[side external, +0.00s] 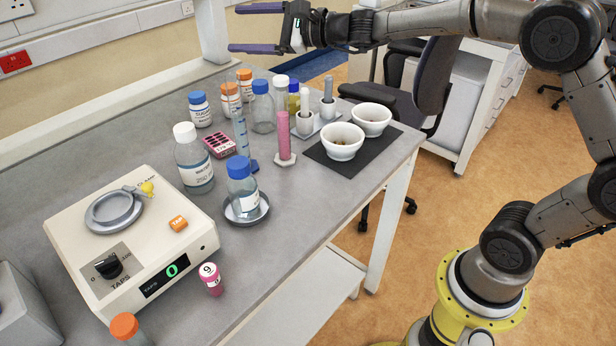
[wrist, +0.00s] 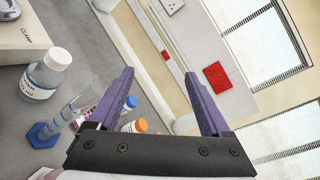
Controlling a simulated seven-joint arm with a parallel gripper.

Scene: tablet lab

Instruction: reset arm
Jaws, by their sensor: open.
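My gripper (side external: 256,28) is open and empty, raised high above the far end of the bench in the side external view. Its two purple fingers point left and stand well apart. Nothing touches the fingers. My arm reaches in from the right, with its base on the floor at the lower right.
The grey bench (side external: 290,215) holds a cream tablet machine (side external: 135,235), several bottles, a blue-capped bottle (side external: 242,187) in a metal dish, and two white bowls (side external: 342,141) on a dark mat. A pink-bodied vial (side external: 212,280) stands near the front edge. A dark chair (side external: 435,75) is behind.

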